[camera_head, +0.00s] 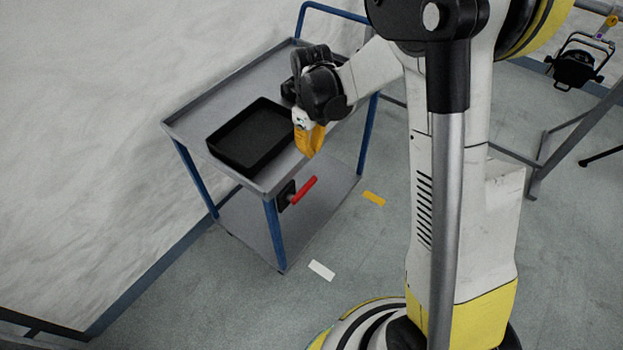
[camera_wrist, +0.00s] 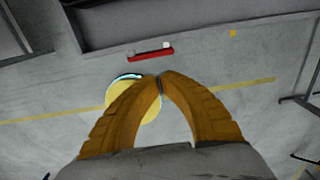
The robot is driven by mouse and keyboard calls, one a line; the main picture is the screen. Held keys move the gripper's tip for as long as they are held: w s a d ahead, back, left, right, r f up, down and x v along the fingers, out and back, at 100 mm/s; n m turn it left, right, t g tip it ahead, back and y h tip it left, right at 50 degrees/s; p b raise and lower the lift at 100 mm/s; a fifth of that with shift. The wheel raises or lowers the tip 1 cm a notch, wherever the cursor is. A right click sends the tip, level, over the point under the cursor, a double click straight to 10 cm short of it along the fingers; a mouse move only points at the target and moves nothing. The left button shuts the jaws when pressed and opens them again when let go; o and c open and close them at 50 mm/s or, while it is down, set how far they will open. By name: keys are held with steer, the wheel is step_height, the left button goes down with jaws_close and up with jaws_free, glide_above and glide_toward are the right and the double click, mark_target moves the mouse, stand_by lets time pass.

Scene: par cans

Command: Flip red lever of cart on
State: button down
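The cart (camera_head: 187,128) is a grey two-shelf trolley with blue legs. Its red lever (camera_head: 304,190) sticks out from a black mount (camera_head: 285,196) near the front corner, below the top shelf. The lever slants up to the right in the head view. In the wrist view the red lever (camera_wrist: 150,54) lies beyond my fingertips, near the cart's grey edge (camera_wrist: 150,28). My gripper (camera_head: 311,152) has yellow fingers pointing down, beside the cart's right edge and above the lever.
A black tray (camera_head: 215,151) sits on the cart's top shelf. A white tape mark (camera_head: 321,270) and a yellow one (camera_head: 374,198) lie on the floor. A black par can (camera_head: 574,68) hangs from a frame at right.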

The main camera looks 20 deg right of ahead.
mark_target(311, 181)
step_height(311, 181, down, 14)
steer(key=b, duration=0.6)
